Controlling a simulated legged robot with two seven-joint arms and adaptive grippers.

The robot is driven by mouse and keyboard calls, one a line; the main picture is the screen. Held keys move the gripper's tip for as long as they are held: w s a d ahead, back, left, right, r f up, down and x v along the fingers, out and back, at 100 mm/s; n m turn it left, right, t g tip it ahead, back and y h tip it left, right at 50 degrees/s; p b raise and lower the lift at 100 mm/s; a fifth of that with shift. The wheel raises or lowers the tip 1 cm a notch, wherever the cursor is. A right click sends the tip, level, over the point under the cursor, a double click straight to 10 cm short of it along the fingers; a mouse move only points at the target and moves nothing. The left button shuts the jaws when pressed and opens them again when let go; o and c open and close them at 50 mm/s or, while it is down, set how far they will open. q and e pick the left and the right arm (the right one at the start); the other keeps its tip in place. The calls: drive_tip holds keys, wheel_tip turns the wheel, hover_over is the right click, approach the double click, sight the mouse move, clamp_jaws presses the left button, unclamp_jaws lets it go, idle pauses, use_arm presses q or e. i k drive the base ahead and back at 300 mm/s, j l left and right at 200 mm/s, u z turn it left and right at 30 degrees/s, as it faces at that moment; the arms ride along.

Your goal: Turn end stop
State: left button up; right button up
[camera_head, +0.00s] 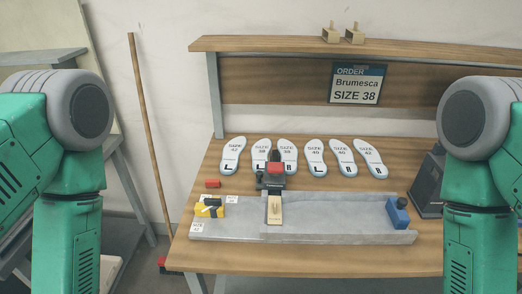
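A long grey metal fixture (340,219) lies across the workbench. At its left end is a yellow block (203,210) with a black and white part on top; I cannot tell which way this part points. Small white size labels (197,228) sit around the yellow block. A blue block (397,213) sits at the fixture's right end. I cannot tell for certain which block is the end stop. A red and black device (275,169) stands behind the fixture's middle, with a pale wooden piece (275,210) in front of it. Neither of my grippers shows; only my green arm links do, at both sides.
Several white insoles (316,158) with size prints lie in a row at the bench's back. A sign (357,84) reads Brumesca SIZE 38. A dark box (430,180) stands at the right. The bench front (320,258) is clear.

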sight(213, 207)
drive_tip(key=l, duration=1.3)
